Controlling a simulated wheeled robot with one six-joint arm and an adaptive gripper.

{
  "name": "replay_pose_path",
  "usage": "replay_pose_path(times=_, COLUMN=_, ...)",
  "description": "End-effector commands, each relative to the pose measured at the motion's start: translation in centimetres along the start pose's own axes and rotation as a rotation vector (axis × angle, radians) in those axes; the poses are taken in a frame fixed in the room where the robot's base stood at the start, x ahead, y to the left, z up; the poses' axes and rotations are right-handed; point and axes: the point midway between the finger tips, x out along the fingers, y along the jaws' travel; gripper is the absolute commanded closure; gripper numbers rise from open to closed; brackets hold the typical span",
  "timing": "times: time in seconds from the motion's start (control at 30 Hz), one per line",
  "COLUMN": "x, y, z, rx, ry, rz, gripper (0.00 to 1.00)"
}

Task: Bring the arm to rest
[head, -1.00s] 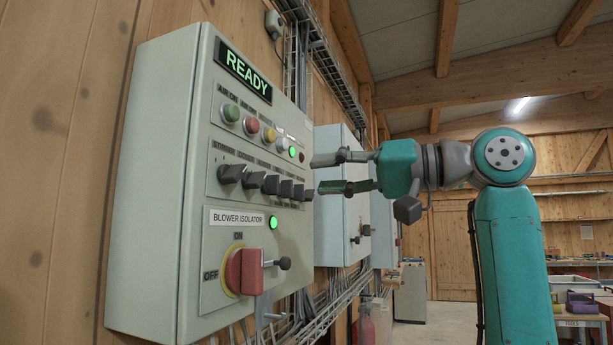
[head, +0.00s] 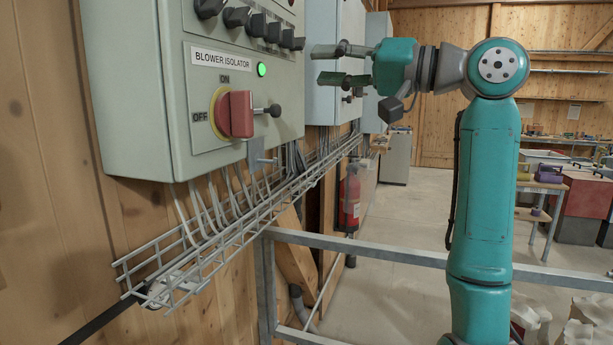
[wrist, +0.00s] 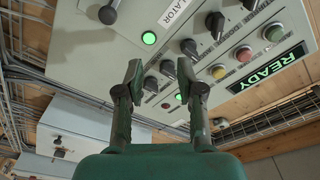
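My gripper (head: 333,65) is open and empty, with its two fingers apart, one above the other in the head view. It is in the air in front of the wall panels, to the right of the blower control box (head: 135,100). The wrist view shows the open fingers (wrist: 158,80) with the box's knobs and lit READY sign (wrist: 273,66) beyond them. My teal arm stands bent, its upright link at the right. The red isolator handle (head: 240,114) stands near ON, with a green lamp (head: 262,69) lit above it.
A wire cable tray (head: 215,245) runs along the wall under the boxes. A grey metal rail (head: 390,252) crosses low in front. A red fire extinguisher (head: 350,200) is by the wall. Tables with goods stand at the right. Open floor lies behind the rail.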

Motion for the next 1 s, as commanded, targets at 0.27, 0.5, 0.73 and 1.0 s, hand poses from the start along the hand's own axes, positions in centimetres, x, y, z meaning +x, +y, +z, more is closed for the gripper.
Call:
replay_pose_path(times=0.27, x=0.4, y=12.5, z=3.6, rx=0.073, ry=0.140, rz=0.054, gripper=0.62)
replay_pose_path(times=0.5, x=-0.5, y=22.1, z=8.3, rx=0.109, ry=0.254, rz=0.125, gripper=0.62)
replay_pose_path(times=0.73, x=-2.3, y=30.1, z=14.1, rx=0.124, ry=0.352, rz=0.213, gripper=0.62)
replay_pose_path(times=1.0, x=-5.5, y=37.7, z=22.0, rx=0.118, ry=0.447, rz=0.336, gripper=0.62)
